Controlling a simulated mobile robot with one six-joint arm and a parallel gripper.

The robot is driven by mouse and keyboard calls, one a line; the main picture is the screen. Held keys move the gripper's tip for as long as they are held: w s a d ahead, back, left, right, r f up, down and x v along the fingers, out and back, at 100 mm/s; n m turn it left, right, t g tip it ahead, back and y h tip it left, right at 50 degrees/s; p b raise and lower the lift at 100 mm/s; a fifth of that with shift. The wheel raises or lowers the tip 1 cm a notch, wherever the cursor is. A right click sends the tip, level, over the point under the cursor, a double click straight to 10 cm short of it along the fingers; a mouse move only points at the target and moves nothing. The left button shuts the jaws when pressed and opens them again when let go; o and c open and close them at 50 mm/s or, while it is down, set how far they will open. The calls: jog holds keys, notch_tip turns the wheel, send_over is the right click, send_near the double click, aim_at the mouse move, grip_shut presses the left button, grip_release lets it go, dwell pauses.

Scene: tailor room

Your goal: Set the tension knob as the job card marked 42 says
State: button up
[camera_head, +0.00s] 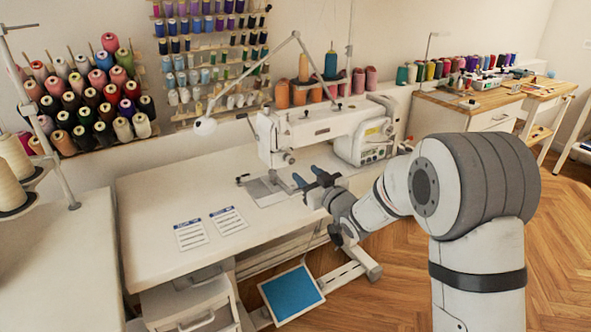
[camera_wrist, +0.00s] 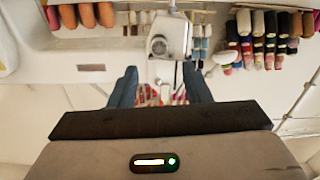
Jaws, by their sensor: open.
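The white sewing machine (camera_head: 325,130) stands at the back of the white table. A small round part (camera_head: 288,158) on its left head may be the tension knob; its setting is not readable. A round grey dial (camera_wrist: 158,46) shows on the machine in the wrist view, beyond my fingers. Two job cards (camera_head: 190,234) (camera_head: 228,220) lie flat on the table, left of the machine; their numbers and text are too small to read. My gripper (camera_head: 307,177) is open and empty in front of the machine head. Its blue fingers show apart in the wrist view (camera_wrist: 160,92).
A lamp arm (camera_head: 250,78) reaches over the machine. Thread spools (camera_head: 90,95) fill racks on the left wall. A blue pedal (camera_head: 291,293) sits below the table. A drawer unit (camera_head: 190,300) is under its front. The table's left half is mostly clear.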

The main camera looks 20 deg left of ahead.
aim_at(292, 162)
jog(key=x, duration=0.7)
jog(key=shift+w, duration=0.15)
jog(key=c, duration=0.9)
jog(key=shift+a+r, duration=0.1)
jog(key=shift+a, duration=0.05)
grip_shut()
jog(key=shift+b, duration=0.45)
